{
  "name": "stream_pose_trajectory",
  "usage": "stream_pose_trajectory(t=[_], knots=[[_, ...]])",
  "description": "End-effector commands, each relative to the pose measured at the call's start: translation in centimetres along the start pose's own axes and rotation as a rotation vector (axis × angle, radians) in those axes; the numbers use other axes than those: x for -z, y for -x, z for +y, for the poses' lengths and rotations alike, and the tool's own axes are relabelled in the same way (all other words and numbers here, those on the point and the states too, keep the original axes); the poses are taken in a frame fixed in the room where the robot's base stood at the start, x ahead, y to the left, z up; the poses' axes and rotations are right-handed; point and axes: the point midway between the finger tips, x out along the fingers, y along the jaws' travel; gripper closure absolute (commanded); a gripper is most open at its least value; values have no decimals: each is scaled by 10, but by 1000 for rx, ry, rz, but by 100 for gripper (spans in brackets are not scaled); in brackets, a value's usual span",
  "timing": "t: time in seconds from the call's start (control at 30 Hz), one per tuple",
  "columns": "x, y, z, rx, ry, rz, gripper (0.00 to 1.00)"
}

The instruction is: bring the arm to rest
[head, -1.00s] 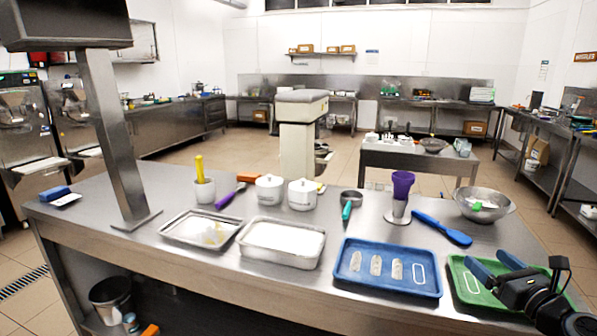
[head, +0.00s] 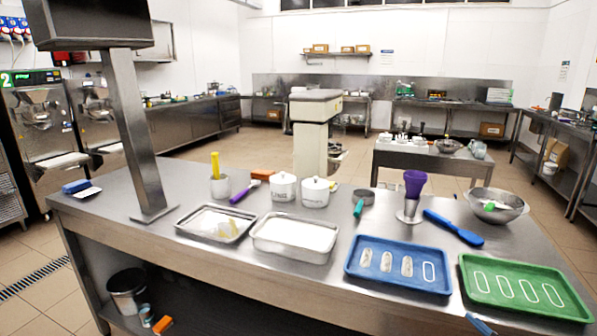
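Only a small blue piece, likely a fingertip of my gripper (head: 480,324), shows at the bottom edge of the head view, below the green tray (head: 525,290). The rest of my gripper and arm is out of the picture, so its opening cannot be seen. The green tray lies flat at the right end of the steel counter (head: 300,256). It carries several white outlines and nothing on them. The blue tray (head: 398,283) beside it holds three pale bars on outlines, with the rightmost outline bare.
Two shallow metal pans (head: 293,256) (head: 215,239), two white lidded pots (head: 283,187) (head: 315,192), a purple cup on a stand (head: 413,188), a blue spatula (head: 453,229) and a metal bowl (head: 496,208) stand on the counter. A steel post (head: 132,140) rises at left.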

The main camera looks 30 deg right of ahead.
Motion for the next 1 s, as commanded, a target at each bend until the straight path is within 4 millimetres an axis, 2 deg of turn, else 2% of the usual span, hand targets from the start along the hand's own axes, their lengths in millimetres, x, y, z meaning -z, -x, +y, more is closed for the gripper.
stream_pose_trajectory(t=[0.03,0.2,0.4,0.57,0.7,0.8,0.9,1.0], knots=[[-3,16,28,-30,108,17,12],[-14,75,89,-92,547,43,12],[-35,153,128,-143,1087,-5,12],[-57,216,137,-144,1526,-100,12],[-81,267,134,-100,1902,-220,12],[-99,297,128,-42,2138,-312,12],[-114,320,121,23,2317,-390,12],[-124,333,116,78,2433,-443,12]])
